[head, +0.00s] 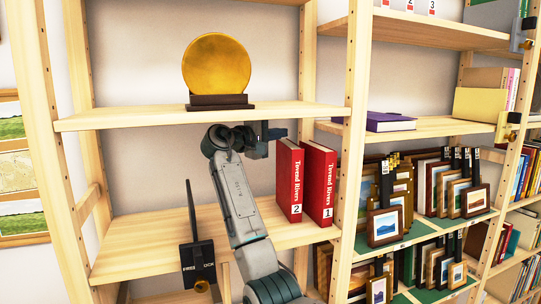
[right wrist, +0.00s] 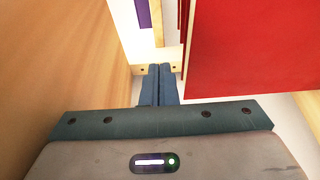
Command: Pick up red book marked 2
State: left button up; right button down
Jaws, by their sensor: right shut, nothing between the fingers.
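The red book marked 2 (head: 290,180) stands upright on the middle shelf of the left bay. A similar red book marked 1 (head: 319,182) stands close at its right. Both spines read "Tavend Rivers". My right gripper (head: 277,131) is just above and left of the top of book 2, under the upper shelf. In the right wrist view its fingers (right wrist: 157,85) are shut and empty. A red book cover (right wrist: 250,45) fills the right of that view, beside the fingers; its number is hidden. My left gripper is out of view.
The upper shelf (head: 140,121) lies close above my right gripper and carries a gold disc (head: 217,63) on a dark base. The middle shelf (head: 145,242) is bare left of my arm. A wooden post (head: 351,120) stands right of the books. A purple book (head: 390,121) lies beyond it.

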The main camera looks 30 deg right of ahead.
jog(key=w+d+p, duration=0.2)
jog(key=w+p, duration=0.2)
jog(key=w, duration=0.3)
notch_tip(320, 180, down, 10)
jog(key=p, duration=0.7)
jog(key=shift+s+a, duration=0.2)
jog(key=shift+w+f, duration=0.1)
